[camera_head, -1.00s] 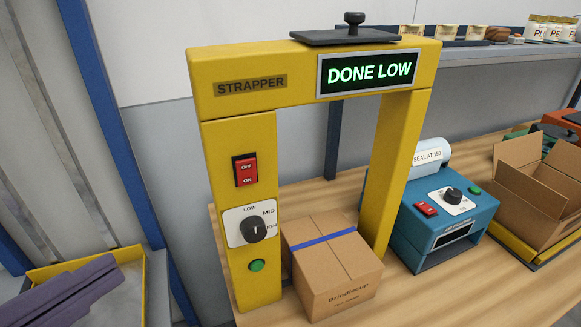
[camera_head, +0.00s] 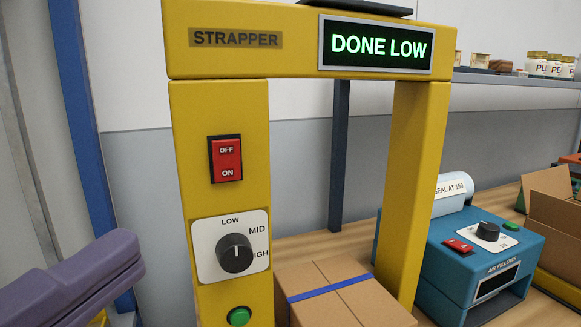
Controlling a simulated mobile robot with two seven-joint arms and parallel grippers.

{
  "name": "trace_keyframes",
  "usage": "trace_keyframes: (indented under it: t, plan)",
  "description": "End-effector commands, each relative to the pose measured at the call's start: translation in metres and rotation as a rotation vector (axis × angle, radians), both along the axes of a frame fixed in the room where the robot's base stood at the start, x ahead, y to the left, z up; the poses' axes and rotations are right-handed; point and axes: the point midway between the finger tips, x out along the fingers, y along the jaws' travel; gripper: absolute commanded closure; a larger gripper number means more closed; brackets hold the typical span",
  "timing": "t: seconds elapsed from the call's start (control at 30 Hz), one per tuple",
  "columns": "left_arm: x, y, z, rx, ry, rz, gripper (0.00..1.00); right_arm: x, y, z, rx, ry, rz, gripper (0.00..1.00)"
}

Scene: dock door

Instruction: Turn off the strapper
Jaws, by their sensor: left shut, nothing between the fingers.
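The strapper (camera_head: 219,150) is a yellow arch with a STRAPPER label and a display (camera_head: 376,45) reading DONE LOW in green. Its left post carries a red rocker switch (camera_head: 226,159), marked OFF at the top and ON at the bottom; I cannot tell which half is pressed. Below are a black dial (camera_head: 235,254) with LOW, MID and HIGH marks and a green button (camera_head: 239,316). My purple left gripper (camera_head: 128,258) is shut and empty, left of the post at about dial height, apart from the strapper. My right gripper is not in view.
A carton (camera_head: 342,306) with a blue strap sits inside the arch. A blue air-pillow machine (camera_head: 450,257) stands to the right, with an open carton (camera_head: 556,225) beyond it. A shelf with jars (camera_head: 545,66) runs along the back.

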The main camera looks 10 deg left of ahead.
Motion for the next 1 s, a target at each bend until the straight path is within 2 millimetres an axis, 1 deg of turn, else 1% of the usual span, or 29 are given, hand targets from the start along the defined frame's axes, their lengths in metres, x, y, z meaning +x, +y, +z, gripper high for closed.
trace_keyframes:
  t: [0.13,0.23,0.33,0.5,0.6,0.8,0.9,1.0]
  plan:
    - [0.004,-0.001,0.000,-0.001,-0.002,0.001,1.00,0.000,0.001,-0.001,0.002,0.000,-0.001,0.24]
    - [0.013,-0.002,0.001,-0.002,-0.006,0.000,1.00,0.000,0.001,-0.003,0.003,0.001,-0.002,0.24]
    - [0.025,-0.005,0.002,-0.001,-0.008,-0.002,1.00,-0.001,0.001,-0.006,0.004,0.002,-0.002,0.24]
    - [0.051,-0.010,0.004,-0.003,-0.009,-0.001,1.00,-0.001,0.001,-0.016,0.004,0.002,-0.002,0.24]
    - [0.068,-0.013,0.009,-0.003,-0.003,0.001,1.00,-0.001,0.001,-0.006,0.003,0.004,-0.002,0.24]
    - [0.102,-0.020,0.012,-0.002,-0.003,0.000,1.00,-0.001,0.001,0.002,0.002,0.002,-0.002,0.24]
    - [0.114,-0.009,0.014,0.004,-0.001,-0.001,1.00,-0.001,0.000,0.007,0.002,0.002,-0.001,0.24]
    - [0.123,-0.003,0.014,0.001,0.000,-0.001,1.00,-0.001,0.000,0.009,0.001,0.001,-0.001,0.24]
